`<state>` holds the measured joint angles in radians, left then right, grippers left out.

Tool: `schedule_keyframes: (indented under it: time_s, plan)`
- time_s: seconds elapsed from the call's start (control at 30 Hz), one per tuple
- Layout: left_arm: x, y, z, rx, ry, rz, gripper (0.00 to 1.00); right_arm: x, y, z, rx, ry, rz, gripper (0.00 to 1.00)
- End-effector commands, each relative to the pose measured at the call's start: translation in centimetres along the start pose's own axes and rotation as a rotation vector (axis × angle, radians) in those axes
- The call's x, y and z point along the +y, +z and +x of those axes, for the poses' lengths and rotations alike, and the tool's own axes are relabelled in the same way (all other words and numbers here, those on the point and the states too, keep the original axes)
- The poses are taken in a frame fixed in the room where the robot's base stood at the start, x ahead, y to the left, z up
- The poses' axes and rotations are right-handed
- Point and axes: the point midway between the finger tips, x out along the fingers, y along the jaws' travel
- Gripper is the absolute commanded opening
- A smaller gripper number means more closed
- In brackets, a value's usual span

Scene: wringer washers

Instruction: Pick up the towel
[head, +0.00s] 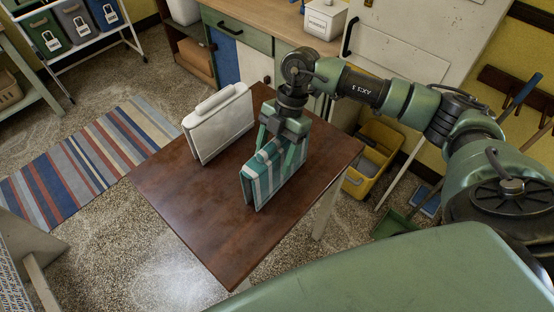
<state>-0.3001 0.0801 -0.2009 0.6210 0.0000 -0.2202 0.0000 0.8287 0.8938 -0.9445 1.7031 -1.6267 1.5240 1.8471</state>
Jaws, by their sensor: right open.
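A folded towel with green and white stripes (262,186) stands upright on the brown wooden table (215,225). A folded white towel (220,125) stands upright behind it to the left, apart from it. My right gripper (278,155) points down from above at the striped towel. Its jaws are open, with one finger at each side of the towel's upper part. I cannot tell whether the fingers touch the cloth. My left gripper is not in view.
The table's front and left parts are bare. A striped rug (85,160) lies on the floor at left. A wooden counter (265,30) with a white box (325,19) stands behind the table. A yellow mop bucket (372,160) is at the table's right.

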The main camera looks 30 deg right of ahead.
Motion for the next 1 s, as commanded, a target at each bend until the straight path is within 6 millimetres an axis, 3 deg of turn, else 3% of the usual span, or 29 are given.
schedule_keyframes:
  time_s: [0.3, 0.5, 0.57, 1.0]
  plan:
    - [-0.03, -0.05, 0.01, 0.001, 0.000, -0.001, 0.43, 0.00, 0.02, 0.10, 0.000, 0.000, 0.000, 0.67]
    - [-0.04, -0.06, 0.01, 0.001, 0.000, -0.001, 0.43, 0.00, 0.01, 0.09, 0.001, 0.000, 0.000, 0.12]
    - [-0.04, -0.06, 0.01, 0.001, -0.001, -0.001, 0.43, 0.00, 0.01, 0.09, 0.001, 0.000, 0.000, 0.00]
    - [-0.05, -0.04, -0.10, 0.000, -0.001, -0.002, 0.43, 0.09, -0.21, -0.43, 0.001, 0.003, -0.001, 0.00]
